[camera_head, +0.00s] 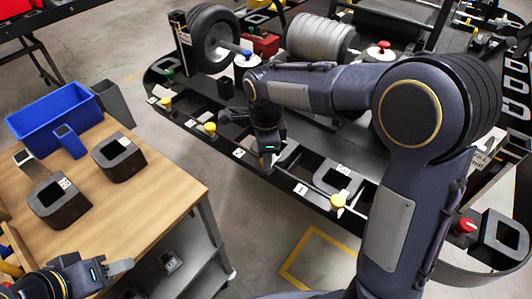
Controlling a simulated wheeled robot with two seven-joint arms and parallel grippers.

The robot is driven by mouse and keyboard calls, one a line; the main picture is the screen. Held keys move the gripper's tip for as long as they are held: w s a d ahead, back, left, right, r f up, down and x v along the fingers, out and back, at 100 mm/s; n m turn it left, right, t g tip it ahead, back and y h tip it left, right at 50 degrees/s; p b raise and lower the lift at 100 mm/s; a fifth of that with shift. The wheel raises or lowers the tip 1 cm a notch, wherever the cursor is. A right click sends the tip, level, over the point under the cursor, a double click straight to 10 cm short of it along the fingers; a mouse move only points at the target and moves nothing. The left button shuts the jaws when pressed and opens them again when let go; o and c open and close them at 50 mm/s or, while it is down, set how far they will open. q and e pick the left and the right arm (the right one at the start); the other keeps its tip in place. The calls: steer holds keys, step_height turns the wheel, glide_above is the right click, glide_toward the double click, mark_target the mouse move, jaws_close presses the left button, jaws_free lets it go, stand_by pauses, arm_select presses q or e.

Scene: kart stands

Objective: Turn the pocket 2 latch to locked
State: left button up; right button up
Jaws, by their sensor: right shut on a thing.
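The kart's near rail carries small number plates, each with a yellow latch knob to its right. The plate that appears to read 2 (239,153) is left of my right gripper (267,163). My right gripper reaches down to the rail from above and is shut where that plate's latch knob sits. The pocket 2 latch is mostly hidden by the fingers, so its angle cannot be told. My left gripper (118,268) is low at the left, beside the workbench's front edge, away from the kart. Its finger opening is unclear.
Other yellow knobs show on the rail: pocket 1's (338,202) and one further left (210,128). The wooden workbench (150,190) holds dark blocks (60,202) and a blue bin (58,108). A wheel (214,40) stands above the kart. Floor between bench and kart is clear.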

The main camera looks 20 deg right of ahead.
steer(key=o, duration=1)
steer(key=shift+c, duration=0.2)
step_height(320, 180, up, 8)
steer(key=shift+f+p, duration=0.1)
steer(key=shift+p, duration=0.25)
steer(key=s+d+r+n+t+y+p, duration=0.1)
steer(key=s+d+n+y, duration=0.1)
steer(key=s+d+n, duration=0.3)
steer(key=s+d+r+n+t+y, duration=0.1)
steer(key=s+d+n+y, duration=0.2)
steer(key=s, duration=0.4)
steer(key=s+f+n+t+h, duration=0.1)
steer(key=s+f+n+t, duration=0.2)
steer(key=s+n, duration=0.6)
steer(key=shift+s+a+t+p, duration=0.2)
steer(key=shift+s+t+p, duration=0.1)
steer(key=shift+p, duration=0.15)
steer(key=shift+s+f+n, duration=0.1)
steer(key=shift+f+n, duration=0.15)
steer(key=shift+n, duration=0.25)
